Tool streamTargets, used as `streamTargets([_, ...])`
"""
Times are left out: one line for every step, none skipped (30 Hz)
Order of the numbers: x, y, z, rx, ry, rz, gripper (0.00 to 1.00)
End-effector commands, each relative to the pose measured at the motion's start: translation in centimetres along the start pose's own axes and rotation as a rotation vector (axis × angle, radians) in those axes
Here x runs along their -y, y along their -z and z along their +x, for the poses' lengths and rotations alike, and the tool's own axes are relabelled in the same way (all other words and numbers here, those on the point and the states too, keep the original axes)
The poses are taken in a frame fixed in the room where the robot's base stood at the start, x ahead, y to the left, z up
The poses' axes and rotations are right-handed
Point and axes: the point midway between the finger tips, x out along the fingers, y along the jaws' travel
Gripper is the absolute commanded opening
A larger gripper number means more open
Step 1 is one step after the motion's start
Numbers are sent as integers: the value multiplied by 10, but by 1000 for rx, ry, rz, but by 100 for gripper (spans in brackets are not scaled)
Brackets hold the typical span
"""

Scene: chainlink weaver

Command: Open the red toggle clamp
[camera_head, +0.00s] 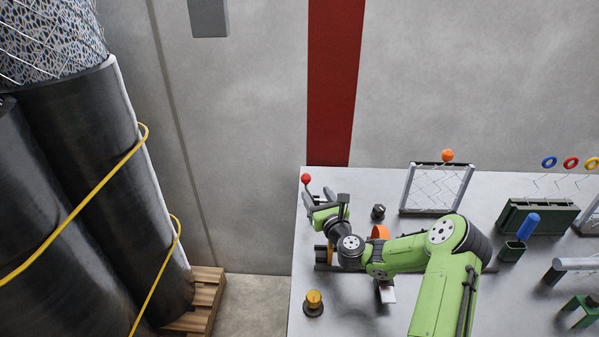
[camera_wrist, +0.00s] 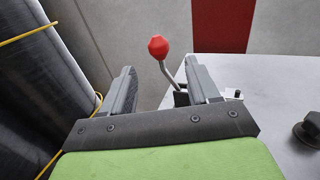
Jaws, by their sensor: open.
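The toggle clamp's lever has a red ball knob (camera_head: 306,178) and stands near the table's back left corner. In the wrist view the red knob (camera_wrist: 158,47) sits on a bent metal rod (camera_wrist: 171,76), upright and tilted to the left. My gripper (camera_wrist: 162,86) is open, with one grey finger on each side; the rod shows between them, closer to the right finger, and the knob shows beyond the fingertips. I cannot tell whether a finger touches the rod. In the head view my gripper (camera_head: 318,200) is just below the knob. The clamp's base is mostly hidden by my gripper.
Large black rolls (camera_head: 105,190) stand on a pallet (camera_head: 205,300) at left.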

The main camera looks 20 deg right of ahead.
Motion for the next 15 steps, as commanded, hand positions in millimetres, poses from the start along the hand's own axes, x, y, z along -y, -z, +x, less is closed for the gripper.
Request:
streamTargets([-2,-4,13,3,-2,-3,60])
streamTargets([-2,-3,21,3,-3,-3,60])
streamTargets([-2,-3,31,3,-1,-3,60])
streamTargets([-2,-3,38,3,-2,-3,60])
streamTargets([-2,-2,45,3,-3,-3,60])
streamTargets([-2,-2,55,2,-2,-2,60])
streamTargets([-2,-1,62,1,-2,-2,60])
streamTargets([-2,-1,68,2,-2,-3,60])
streamTargets([-2,-1,77,2,-3,-3,60])
streamTargets([-2,0,82,1,-1,-2,60])
streamTargets([-2,0,87,0,-2,-2,60])
streamTargets([-2,0,93,1,-2,-2,60])
streamTargets([-2,0,97,1,-3,-3,60])
streamTargets([-2,0,100,0,-3,-2,60])
streamTargets([-2,0,103,0,-3,-1,60])
